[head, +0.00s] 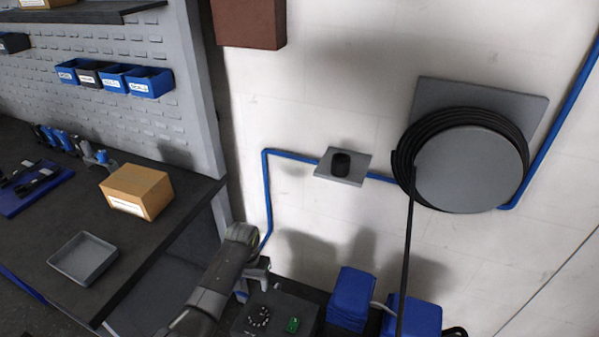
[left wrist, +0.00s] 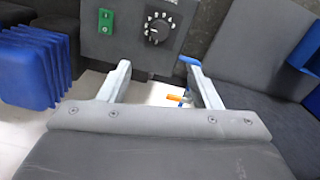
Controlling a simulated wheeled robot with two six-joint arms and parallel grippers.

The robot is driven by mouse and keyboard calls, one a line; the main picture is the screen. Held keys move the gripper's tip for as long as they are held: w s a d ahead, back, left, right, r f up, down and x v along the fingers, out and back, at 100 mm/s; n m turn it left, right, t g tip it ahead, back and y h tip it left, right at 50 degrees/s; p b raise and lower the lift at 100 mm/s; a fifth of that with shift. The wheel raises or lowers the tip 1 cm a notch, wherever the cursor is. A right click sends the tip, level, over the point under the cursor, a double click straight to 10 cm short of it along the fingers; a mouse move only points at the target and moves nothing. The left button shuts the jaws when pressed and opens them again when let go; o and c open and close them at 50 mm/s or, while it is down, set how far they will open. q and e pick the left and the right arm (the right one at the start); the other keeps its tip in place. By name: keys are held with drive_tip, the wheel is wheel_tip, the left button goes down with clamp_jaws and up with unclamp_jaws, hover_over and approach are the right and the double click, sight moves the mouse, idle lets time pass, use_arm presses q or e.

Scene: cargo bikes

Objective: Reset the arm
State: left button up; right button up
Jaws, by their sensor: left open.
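My left arm comes in from the bottom of the head view, and its gripper (head: 257,277) is beside a dark control box (head: 250,322). In the left wrist view the two fingers (left wrist: 157,72) are spread apart with nothing held between them. Beyond the fingertips is the dark box face with a black dial (left wrist: 160,27) and a green switch (left wrist: 105,21). My right gripper is in neither view.
Blue ribbed blocks (head: 350,297) stand right of the box. A dark workbench (head: 35,237) at left holds a cardboard box (head: 136,190) and a grey tray (head: 83,259). A hose reel (head: 470,168) and a blue pipe (head: 265,190) are on the white wall.

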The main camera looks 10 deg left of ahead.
use_arm(q)
drive_tip(key=s+a+f, duration=0.2)
drive_tip(key=s+f, duration=0.8)
drive_tip(key=f, duration=0.1)
drive_tip(key=s+a+f, duration=0.2)
drive_tip(key=s+f, duration=0.7)
drive_tip(key=f, duration=0.1)
drive_tip(key=s+f, duration=0.4)
drive_tip(key=s, duration=0.8)
drive_tip(key=s+f+t+y, duration=0.1)
drive_tip(key=s+f, duration=0.3)
drive_tip(key=s, duration=0.9)
drive_tip(key=shift+s+a+f, duration=0.3)
drive_tip(key=shift+a+f, duration=0.05)
drive_tip(key=shift+a, duration=0.1)
